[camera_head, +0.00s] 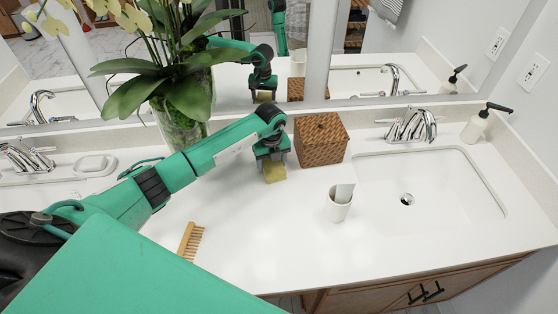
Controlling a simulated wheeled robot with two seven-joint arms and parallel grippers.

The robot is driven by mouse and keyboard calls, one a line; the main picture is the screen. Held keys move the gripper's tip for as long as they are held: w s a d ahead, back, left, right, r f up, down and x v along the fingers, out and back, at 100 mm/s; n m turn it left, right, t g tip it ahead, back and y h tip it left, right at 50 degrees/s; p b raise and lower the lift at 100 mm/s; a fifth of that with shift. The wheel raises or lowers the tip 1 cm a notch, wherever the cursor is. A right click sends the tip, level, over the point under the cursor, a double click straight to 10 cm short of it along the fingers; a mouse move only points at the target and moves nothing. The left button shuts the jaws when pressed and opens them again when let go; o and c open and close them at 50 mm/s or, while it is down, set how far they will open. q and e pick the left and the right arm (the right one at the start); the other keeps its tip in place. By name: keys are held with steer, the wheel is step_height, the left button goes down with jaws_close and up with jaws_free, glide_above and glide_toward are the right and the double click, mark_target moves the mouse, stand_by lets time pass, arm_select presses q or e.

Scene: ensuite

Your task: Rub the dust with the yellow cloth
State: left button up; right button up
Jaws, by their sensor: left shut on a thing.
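My left gripper (270,158) points down over the white countertop, just left of the woven box. It is shut on the yellow cloth (274,173), which shows as a small yellow-green piece below the fingers. The cloth is at or close to the counter surface; I cannot tell whether it touches. I cannot make out any dust on the counter (240,225). My right gripper is not in view.
A brown woven box (321,140) stands right beside the gripper. A white cup (340,204), a wooden comb (190,240), a sink (430,190), a soap bottle (475,127) and a plant vase (182,122) are around. The front middle counter is clear.

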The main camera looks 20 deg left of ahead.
mark_target(249, 171)
arm_select(q)
steer(key=shift+s+a+r+p, duration=0.15)
steer(key=shift+s+a, duration=0.2)
steer(key=shift+a, duration=0.2)
steer(key=shift+s+a+f+p, duration=0.1)
steer(key=shift+s+a+p, duration=0.15)
steer(key=shift+a, duration=0.35)
steer(key=shift+s+a+r+p, duration=0.1)
steer(key=shift+s+a, duration=0.3)
steer(key=shift+a, duration=0.15)
steer(key=shift+s+a+f, duration=0.1)
steer(key=shift+s+a, duration=0.45)
steer(key=shift+a, duration=0.25)
steer(key=shift+s+a+f, duration=0.1)
steer(key=shift+s+a, duration=0.4)
steer(key=shift+a, duration=0.25)
steer(key=shift+r+p, duration=2.15)
steer(key=shift+r, duration=0.85)
steer(key=shift+w, duration=0.1)
step_height(249, 171, up, 3)
steer(key=shift+p, duration=0.95)
